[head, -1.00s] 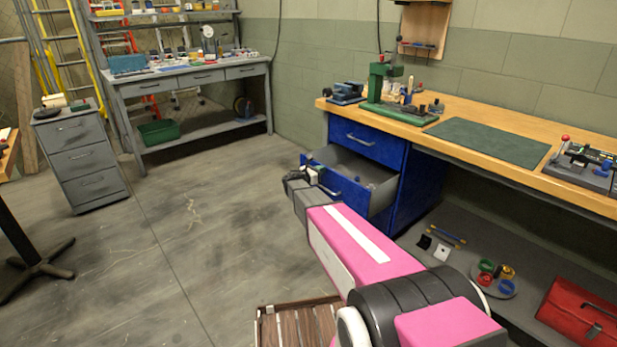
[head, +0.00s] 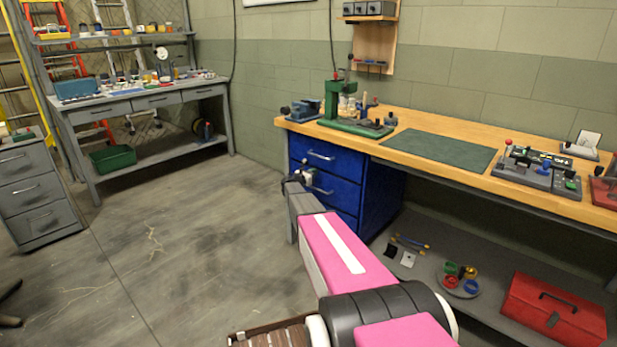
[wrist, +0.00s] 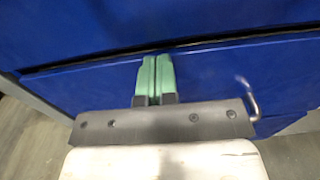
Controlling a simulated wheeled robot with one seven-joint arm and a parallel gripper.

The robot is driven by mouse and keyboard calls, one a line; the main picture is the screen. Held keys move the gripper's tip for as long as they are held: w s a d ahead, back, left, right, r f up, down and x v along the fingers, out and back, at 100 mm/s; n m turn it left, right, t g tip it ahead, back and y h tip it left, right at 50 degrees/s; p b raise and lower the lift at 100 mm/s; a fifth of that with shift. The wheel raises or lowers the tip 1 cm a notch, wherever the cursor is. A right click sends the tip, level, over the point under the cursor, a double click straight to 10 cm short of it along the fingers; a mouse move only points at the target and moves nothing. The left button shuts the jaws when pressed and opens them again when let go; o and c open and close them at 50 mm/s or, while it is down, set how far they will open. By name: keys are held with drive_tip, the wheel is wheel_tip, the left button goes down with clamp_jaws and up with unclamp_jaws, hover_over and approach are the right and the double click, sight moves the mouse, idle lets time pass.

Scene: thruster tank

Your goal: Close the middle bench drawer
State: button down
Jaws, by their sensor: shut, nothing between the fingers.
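The middle bench drawer (head: 343,195) is in the blue cabinet under the wooden bench. Its front looks flush with the cabinet in the head view, and no drawer interior shows. In the wrist view, the drawer front (wrist: 210,75) fills the middle, with a dark seam above it and its metal handle (wrist: 250,100) at the right. My gripper (head: 301,177) is in front of the drawer, near its handle. Its green fingers (wrist: 155,58) are shut together and empty, pointing at the front near its top edge. I cannot tell whether they touch it.
The top drawer (head: 325,157) above is shut. The wooden bench top (head: 440,162) runs to the right, with a lower shelf (head: 420,262) and a red toolbox (head: 553,308) beneath it. The floor (head: 180,240) to the left is clear.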

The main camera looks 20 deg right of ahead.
drive_tip(key=shift+w+d, duration=0.3)
drive_tip(key=shift+d, duration=0.1)
drive_tip(key=v, duration=1.5)
drive_tip(key=s+a+f+m+g+y, duration=0.1)
drive_tip(key=s+f+m+g+y, duration=0.15)
drive_tip(key=s+m, duration=0.6)
drive_tip(key=s+a+f+m+g+y, duration=0.1)
drive_tip(key=s+f+m+g+y, duration=0.2)
drive_tip(key=s, duration=1)
drive_tip(key=s+a+m+g+y, duration=0.1)
drive_tip(key=s+a+m+y, duration=0.4)
drive_tip(key=s, duration=0.5)
drive_tip(key=s+a+m+g+y, duration=0.2)
drive_tip(key=s+a+m+y, duration=0.3)
drive_tip(key=s, duration=0.5)
drive_tip(key=a+m, duration=0.2)
drive_tip(key=a, duration=0.1)
drive_tip(key=shift+s+r, duration=0.35)
drive_tip(key=shift+s, duration=0.05)
drive_tip(key=shift+m+g, duration=0.25)
